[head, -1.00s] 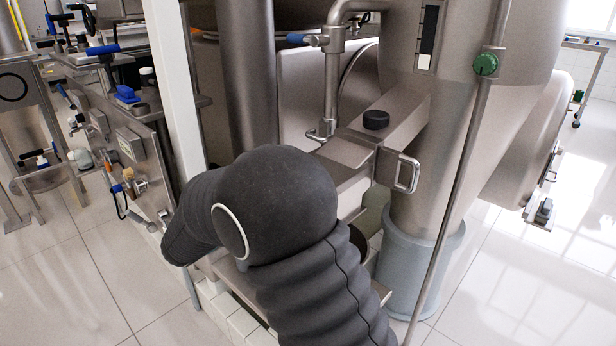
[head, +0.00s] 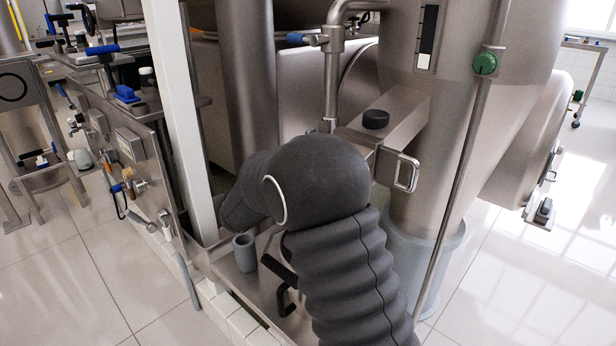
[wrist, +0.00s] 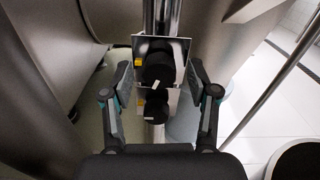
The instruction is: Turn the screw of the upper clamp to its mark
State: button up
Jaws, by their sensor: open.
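Two black screw knobs show in the wrist view, one above the other, each with a white pointer line. The upper knob (wrist: 158,66) sits in front of a bright metal plate (wrist: 178,47), with a small yellow mark (wrist: 138,63) at its left. The lower knob (wrist: 156,106) has another yellow mark at its left. My gripper (wrist: 159,78) is open, with one finger left and one right of the upper knob and visible gaps on both sides. I cannot tell its depth from the knob. In the head view my arm hides the gripper and both knobs.
A large steel vessel (head: 455,125) stands right of my arm, with a thin pole (head: 458,185) in front. A bracket with a handle (head: 405,172) and a black cap (head: 375,119) is close behind my arm. A grey cup (head: 244,252) stands at its left.

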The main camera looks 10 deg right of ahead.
grip_shut()
jog(key=shift+m+b, duration=0.3)
jog(key=shift+b, duration=0.1)
jog(key=shift+m+b, duration=3.85)
jog(key=shift+m, duration=2.75)
